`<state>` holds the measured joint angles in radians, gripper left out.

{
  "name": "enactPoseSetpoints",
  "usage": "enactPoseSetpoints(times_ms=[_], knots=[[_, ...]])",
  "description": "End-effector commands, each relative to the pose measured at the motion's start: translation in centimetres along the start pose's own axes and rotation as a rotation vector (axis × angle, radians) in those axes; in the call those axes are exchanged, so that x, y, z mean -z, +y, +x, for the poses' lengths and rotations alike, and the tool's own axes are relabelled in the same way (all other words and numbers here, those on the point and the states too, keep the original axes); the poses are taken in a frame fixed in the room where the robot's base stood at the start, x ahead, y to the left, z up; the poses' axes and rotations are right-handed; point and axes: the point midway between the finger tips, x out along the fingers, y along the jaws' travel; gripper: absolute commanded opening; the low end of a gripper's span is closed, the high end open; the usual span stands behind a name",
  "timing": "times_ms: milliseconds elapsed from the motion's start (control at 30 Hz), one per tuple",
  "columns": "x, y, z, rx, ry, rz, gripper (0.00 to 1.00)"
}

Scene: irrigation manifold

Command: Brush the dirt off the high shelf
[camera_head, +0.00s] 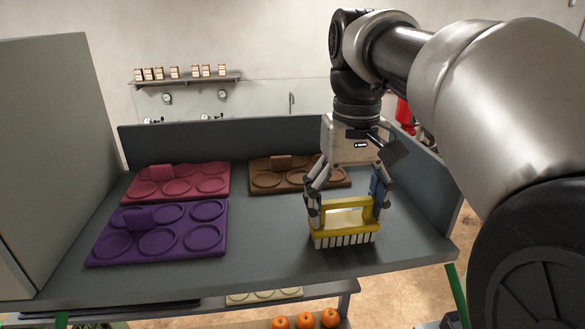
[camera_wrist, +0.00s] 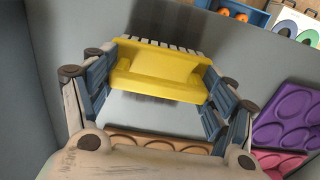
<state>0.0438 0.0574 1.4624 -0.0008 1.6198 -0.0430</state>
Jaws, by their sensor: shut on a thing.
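My gripper (camera_head: 346,196) is shut on a yellow brush (camera_head: 345,229) with pale bristles pointing down. The brush is upright over the front right part of the grey shelf (camera_head: 270,255), near its front edge. I cannot tell whether the bristles touch the surface. In the wrist view the brush (camera_wrist: 158,72) spans between the two blue-padded fingers of my gripper (camera_wrist: 158,85), its bristles at the far side. I see no distinct dirt on the visible shelf surface.
Purple (camera_head: 160,240), pink (camera_head: 178,187) and brown (camera_head: 300,178) trays with round recesses cover the shelf's left and back. Raised panels bound it at left, back and right. Oranges (camera_head: 305,321) lie below the front edge. Grey surface around the brush is clear.

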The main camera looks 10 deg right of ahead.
Motion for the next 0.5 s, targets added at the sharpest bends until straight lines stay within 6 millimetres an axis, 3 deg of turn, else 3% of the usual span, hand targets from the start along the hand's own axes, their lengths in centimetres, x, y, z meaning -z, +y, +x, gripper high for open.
enactPoseSetpoints(times_ms=[500], knots=[[3.7,0.0,0.2,0.001,-0.004,0.0,0.55]])
